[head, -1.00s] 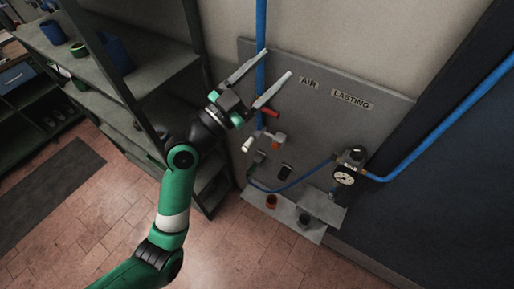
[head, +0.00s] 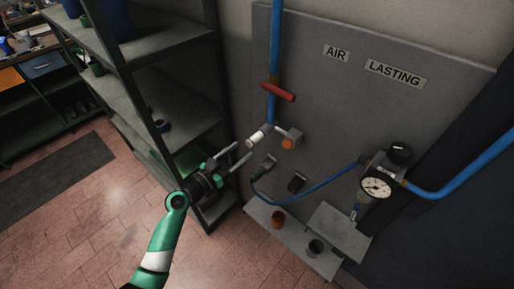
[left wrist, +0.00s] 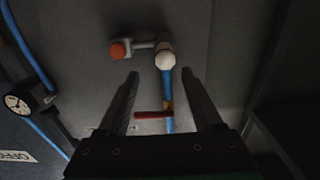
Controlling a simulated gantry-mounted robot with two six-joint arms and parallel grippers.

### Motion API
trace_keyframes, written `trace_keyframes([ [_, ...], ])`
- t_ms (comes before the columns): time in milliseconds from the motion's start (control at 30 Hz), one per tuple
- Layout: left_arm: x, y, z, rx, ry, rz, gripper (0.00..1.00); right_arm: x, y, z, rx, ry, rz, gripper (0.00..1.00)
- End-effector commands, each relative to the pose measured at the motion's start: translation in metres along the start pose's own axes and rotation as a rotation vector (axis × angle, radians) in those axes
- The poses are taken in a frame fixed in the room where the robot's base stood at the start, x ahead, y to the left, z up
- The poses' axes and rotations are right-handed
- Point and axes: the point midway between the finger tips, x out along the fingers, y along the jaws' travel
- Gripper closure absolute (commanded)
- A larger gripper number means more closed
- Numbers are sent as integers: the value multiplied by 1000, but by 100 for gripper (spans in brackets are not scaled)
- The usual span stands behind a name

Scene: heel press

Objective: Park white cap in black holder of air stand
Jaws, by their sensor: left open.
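The white cap (head: 256,139) sits on the end of a fitting at the bottom of the blue pipe on the grey air stand. My left gripper (head: 244,149) is open and empty, just left of the cap and pointing at it. In the left wrist view the white cap (left wrist: 165,60) shows just past the fingertips (left wrist: 160,73), between their lines; contact cannot be told. The black holder (head: 316,248) is a small dark cup on the stand's lower ledge; it looks empty. My right gripper is not in view.
An orange cap (head: 288,143) is beside the white one, and a red valve handle (head: 278,92) is above. An orange-brown cup (head: 278,219) stands left of the black holder. A gauge (head: 376,187) and blue hose are at right. Shelves (head: 165,95) stand close at left.

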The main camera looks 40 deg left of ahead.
Motion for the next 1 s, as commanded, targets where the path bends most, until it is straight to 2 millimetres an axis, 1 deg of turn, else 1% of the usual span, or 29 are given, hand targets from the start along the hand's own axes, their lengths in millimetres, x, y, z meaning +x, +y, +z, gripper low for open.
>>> trace_keyframes([
  [33,-2,-4,10,-1,-2,-8,33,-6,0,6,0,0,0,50],
  [67,-2,-6,11,-1,-1,-12,33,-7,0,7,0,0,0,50],
  [400,-3,-8,8,0,-1,-16,33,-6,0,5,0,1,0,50],
  [567,3,-8,8,1,0,-14,33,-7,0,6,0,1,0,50],
  [667,13,-8,8,1,1,-13,33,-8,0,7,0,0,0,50],
  [900,48,-8,10,0,0,-13,33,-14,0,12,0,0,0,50],
  [1000,62,-8,13,2,2,-13,33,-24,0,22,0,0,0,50],
])
